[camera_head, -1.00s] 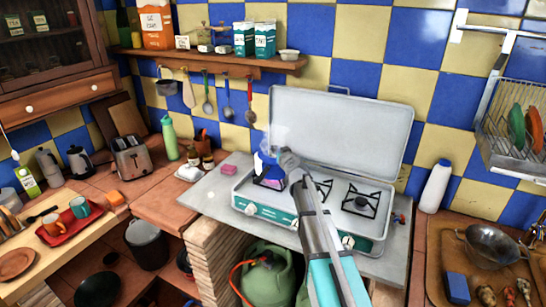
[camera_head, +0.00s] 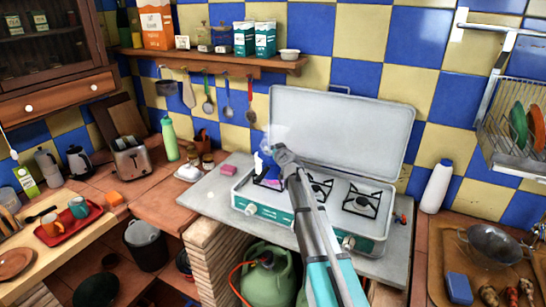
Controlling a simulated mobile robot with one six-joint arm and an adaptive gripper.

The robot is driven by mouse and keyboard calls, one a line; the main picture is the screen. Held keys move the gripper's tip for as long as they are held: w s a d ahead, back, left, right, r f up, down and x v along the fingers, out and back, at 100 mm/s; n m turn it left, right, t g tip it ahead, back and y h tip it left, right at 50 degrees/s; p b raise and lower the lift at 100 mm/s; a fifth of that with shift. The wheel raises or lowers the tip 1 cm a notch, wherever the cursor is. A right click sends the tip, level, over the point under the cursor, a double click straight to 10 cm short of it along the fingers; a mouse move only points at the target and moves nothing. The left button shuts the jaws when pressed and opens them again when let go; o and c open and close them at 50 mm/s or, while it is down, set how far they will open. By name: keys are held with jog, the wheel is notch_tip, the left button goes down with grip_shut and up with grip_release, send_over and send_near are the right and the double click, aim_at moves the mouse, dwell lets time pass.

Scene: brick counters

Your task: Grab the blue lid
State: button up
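A blue object (camera_head: 274,180) is at the left burner of the stove, mostly behind the end of my arm. I cannot tell its lid from its body. A small white shape (camera_head: 258,163) shows at its left side, and faint pale steam hangs above. My gripper (camera_head: 281,152) is in front of and just above the blue object in this view. Its fingers are too small and hidden to tell whether they are open, shut or touching the blue object.
The stove (camera_head: 340,222) has its grey cover (camera_head: 345,130) raised behind the burners. A pink sponge (camera_head: 228,170) lies on the counter to the left. A shelf with hanging utensils (camera_head: 228,98) is above. A white bottle (camera_head: 436,187) stands to the right.

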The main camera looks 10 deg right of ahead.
jog(key=shift+w, duration=0.2)
dwell(0.4)
grip_shut()
